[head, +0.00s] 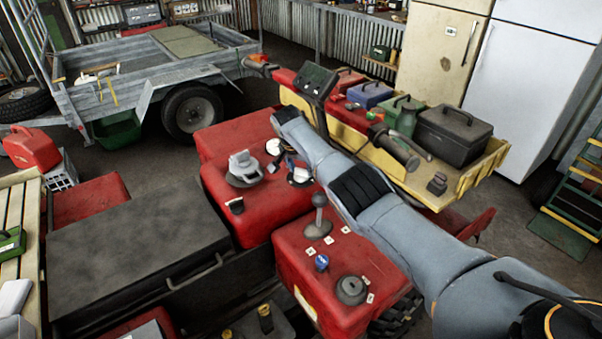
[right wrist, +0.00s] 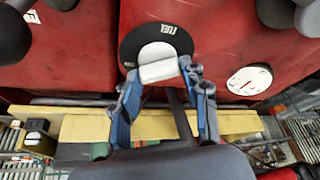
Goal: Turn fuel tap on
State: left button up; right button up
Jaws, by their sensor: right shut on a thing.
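The fuel tap is a black round plate (right wrist: 131,45) marked FUEL, with a pale grey knob (right wrist: 157,54) at its middle. It sits on the red bodywork of the quad. In the head view the tap (head: 302,177) is small and partly covered by my right gripper (head: 291,164). In the right wrist view the fingers (right wrist: 160,76) are on both sides of the knob's pale bar, shut on it. My left gripper is not in view.
A white round gauge (right wrist: 249,79) sits beside the tap. A grey lever (head: 318,218) stands on the red body nearby, and a grey fitting (head: 245,167) is to the left. A yellow tray (head: 452,193) with boxes lies behind my right arm.

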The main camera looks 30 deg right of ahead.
jog(key=shift+m+b, duration=0.3)
jog(key=shift+m, duration=0.1)
jog(key=o, duration=1.1)
jog(key=shift+o, duration=0.2)
jog(key=v, duration=1.2)
jog(key=shift+w, duration=0.25)
jog(key=shift+a+f, duration=0.1)
